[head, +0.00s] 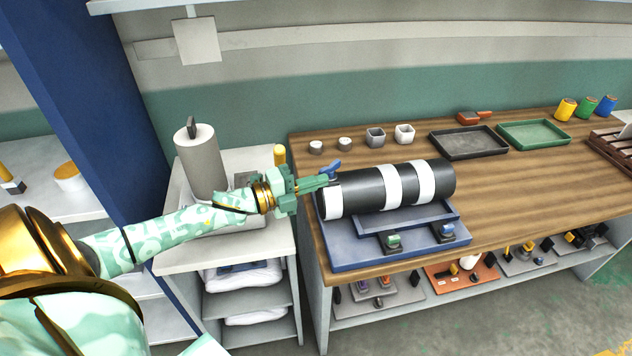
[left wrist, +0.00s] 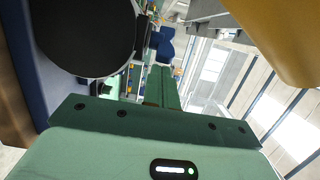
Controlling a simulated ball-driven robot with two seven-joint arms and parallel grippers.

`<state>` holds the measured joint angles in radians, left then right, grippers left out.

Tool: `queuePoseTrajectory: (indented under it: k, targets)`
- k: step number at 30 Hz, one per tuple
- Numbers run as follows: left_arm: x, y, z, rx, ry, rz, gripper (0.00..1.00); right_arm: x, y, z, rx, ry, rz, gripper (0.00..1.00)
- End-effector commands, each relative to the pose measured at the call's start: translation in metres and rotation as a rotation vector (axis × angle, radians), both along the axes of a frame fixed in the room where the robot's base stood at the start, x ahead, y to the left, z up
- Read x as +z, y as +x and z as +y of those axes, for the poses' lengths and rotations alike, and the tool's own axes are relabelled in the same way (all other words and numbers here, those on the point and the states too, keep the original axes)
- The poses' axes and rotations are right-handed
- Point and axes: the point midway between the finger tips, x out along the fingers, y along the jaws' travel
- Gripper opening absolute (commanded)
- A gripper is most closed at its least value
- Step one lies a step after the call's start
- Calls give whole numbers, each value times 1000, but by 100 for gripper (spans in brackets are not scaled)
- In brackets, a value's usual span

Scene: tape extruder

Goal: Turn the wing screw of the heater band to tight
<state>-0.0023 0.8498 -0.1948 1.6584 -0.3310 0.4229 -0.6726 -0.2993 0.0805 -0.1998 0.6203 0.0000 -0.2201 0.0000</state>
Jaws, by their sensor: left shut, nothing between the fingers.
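The blue wing screw (head: 329,168) sits at the near-left end of the barrel, above the white heater band (head: 332,201). The black barrel (head: 366,189) with white bands lies on a blue base (head: 350,257). My left gripper (head: 325,181) is shut and empty, its fingers pointing right just beside and below the wing screw. In the left wrist view the shut fingers (left wrist: 164,72) point toward the blue wing screw (left wrist: 164,44), with the dark barrel end (left wrist: 85,35) on the left. Whether they touch cannot be told. My right gripper is not in view.
The base stands on a wooden bench (head: 510,200). Small pots (head: 376,137), a black tray (head: 468,143) and a green tray (head: 540,134) stand behind. A grey cylinder (head: 200,163) stands on the side cabinet behind my left arm.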

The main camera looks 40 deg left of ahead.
Motion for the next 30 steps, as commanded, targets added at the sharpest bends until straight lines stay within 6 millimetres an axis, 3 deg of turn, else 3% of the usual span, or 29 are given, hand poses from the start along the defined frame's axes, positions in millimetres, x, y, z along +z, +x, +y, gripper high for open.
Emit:
queuePoseTrajectory:
  k: [30]
  targets:
    - [1, 2, 17, 2, 0, -1, 0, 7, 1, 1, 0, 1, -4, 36]
